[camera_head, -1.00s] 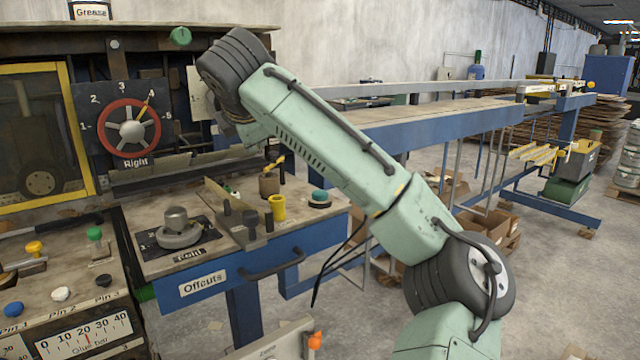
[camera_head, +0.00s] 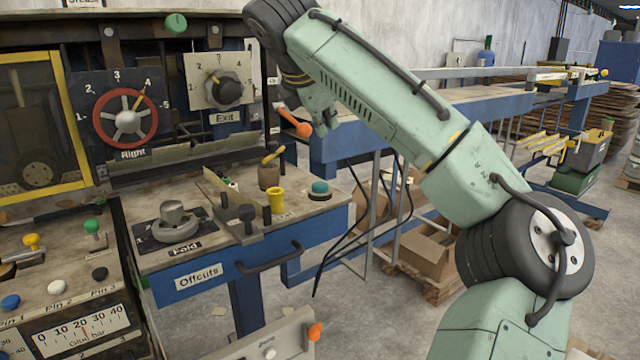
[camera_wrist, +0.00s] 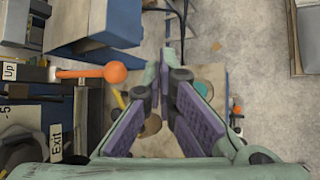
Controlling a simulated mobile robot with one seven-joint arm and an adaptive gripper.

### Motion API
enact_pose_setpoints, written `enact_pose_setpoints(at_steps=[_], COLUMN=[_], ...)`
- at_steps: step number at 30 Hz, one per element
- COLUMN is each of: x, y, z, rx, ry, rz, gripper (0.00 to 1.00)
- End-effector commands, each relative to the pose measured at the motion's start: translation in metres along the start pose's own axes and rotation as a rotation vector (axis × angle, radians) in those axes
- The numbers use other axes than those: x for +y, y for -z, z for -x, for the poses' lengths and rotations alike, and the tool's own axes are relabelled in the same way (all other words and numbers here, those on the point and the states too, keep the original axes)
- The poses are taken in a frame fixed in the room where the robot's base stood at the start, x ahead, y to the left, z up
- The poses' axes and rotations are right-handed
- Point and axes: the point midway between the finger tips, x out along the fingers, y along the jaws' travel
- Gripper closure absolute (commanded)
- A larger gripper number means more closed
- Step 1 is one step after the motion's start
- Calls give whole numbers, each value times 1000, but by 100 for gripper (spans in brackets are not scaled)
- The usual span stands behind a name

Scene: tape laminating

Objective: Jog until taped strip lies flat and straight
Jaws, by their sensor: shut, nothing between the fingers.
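My gripper (camera_wrist: 165,62) is shut and empty in the wrist view, its purple-padded fingers meeting over open space. I cannot make out a control labelled Jog.
The Right wheel (camera_head: 126,117) and Exit dial (camera_head: 224,89) are on the machine face. A blue conveyor frame (camera_head: 430,112) runs off right.

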Motion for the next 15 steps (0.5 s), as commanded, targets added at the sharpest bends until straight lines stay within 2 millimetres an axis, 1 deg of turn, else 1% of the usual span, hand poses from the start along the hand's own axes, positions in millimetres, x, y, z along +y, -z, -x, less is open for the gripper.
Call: enact_pose_setpoints(at_steps=[5,7,9,15], x=[-12,-21,-26,-36], y=[11,21,26,36], z=[-16,-28,-35,-49], rx=[2,1,0,3], ry=[1,1,0,-1], rz=[1,2,2,1], gripper=[100,100,100,100])
